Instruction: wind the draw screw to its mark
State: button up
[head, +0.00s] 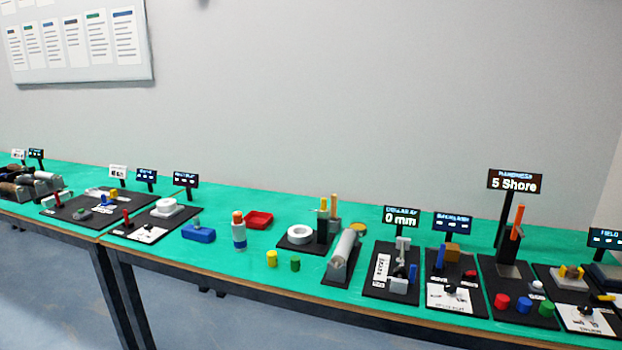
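I cannot tell which part is the draw screw, and no mark for it is legible. A long green bench (340,293) carries several small stations. One station on a black base (375,290) has a sign reading 0 mm (401,217), a grey block (398,286) and a white printed card. To its right, another station has a dark knob (450,289) on a white card (436,300). A black knob (585,309) on a card stands at the far right. My gripper is not in view.
A grey roller (342,250) on a dark stand, a white ring (299,233), a red tray (259,220), a bottle (239,236) and yellow (272,258) and green (295,264) cylinders stand mid-bench. A tall sign reading 5 Shore (515,183) rises at right. Floor shows at lower left.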

aim_at(584, 309)
jog(key=z, duration=4.25)
jog(key=i, duration=0.1)
jog(key=u, duration=2.8)
jog(key=k, duration=0.5)
